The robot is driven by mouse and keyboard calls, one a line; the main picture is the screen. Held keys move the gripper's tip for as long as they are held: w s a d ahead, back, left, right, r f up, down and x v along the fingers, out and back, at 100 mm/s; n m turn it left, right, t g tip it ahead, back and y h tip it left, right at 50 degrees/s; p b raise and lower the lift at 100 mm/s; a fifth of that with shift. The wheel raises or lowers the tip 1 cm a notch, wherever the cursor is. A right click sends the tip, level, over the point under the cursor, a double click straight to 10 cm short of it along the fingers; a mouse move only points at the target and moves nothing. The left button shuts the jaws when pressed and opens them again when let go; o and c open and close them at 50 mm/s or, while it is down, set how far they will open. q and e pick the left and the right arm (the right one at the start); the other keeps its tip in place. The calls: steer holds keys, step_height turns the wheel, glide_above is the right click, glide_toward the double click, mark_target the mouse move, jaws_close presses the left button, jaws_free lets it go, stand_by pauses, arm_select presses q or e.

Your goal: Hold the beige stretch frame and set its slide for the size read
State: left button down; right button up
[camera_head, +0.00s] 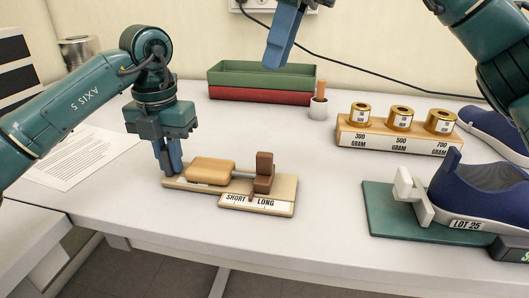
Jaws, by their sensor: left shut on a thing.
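The beige stretch frame (285,186) lies on the table near the front middle, with a light tan block (210,171) at its left end. Its brown slide (264,178) stands to the right, over a white scale (250,203) marked SHORT and LONG. The slide's small pointer shows near the middle, between the two words. My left gripper (168,160) points down and is shut on the frame's left end. My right gripper (284,38) is high at the top of the view, well above the table; only blue finger parts show, so its opening cannot be told.
A navy shoe (470,190) tagged LOT 25 sits on a green base (385,215) with a white upright piece (408,190) at right. Behind are a weight rack (345,137), a green tray (262,78) on a red one, and a small pot (318,108). Paper (80,155) lies left.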

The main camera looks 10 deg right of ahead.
mark_target(265, 153)
steer(key=f+h, duration=0.1)
steer(key=f, duration=0.4)
steer(key=w+a+f+h, duration=0.1)
steer(key=f, duration=0.5)
steer(key=w+f+n+h, duration=0.1)
steer(key=f, duration=0.5)
steer(key=shift+a+f+t+h, duration=0.15)
steer(key=shift+a+t+h, duration=0.1)
steer(key=shift+t+h, duration=0.05)
steer(key=shift+c, duration=0.6)
jaws_close()
